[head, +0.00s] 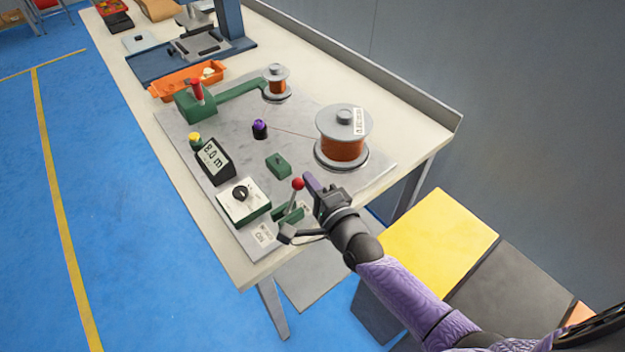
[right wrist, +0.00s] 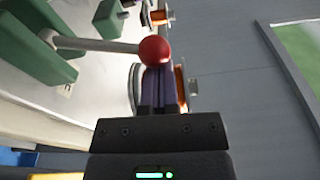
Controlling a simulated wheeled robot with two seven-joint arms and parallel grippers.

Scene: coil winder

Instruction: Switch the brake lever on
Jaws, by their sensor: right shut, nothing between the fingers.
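The lever has a red ball knob (head: 298,184) on a thin metal rod that rises from a green base (head: 288,215) at the near corner of the grey machine plate. A white label (head: 265,236) by the base reads ON. My right gripper (head: 311,183) is shut and empty, just right of the knob. In the right wrist view, the red knob (right wrist: 155,50) is at the tips of my purple fingers (right wrist: 158,88), its rod running left to the green base (right wrist: 35,45). I cannot tell whether fingers and knob touch. My left gripper is out of view.
A white dial box (head: 243,200) and a counter display (head: 213,160) stand left of the lever. A big copper wire spool (head: 342,138) and a small green block (head: 278,164) stand behind it. A second red-knobbed handle (head: 196,90) is farther back. A yellow-topped box (head: 440,235) is right of the table.

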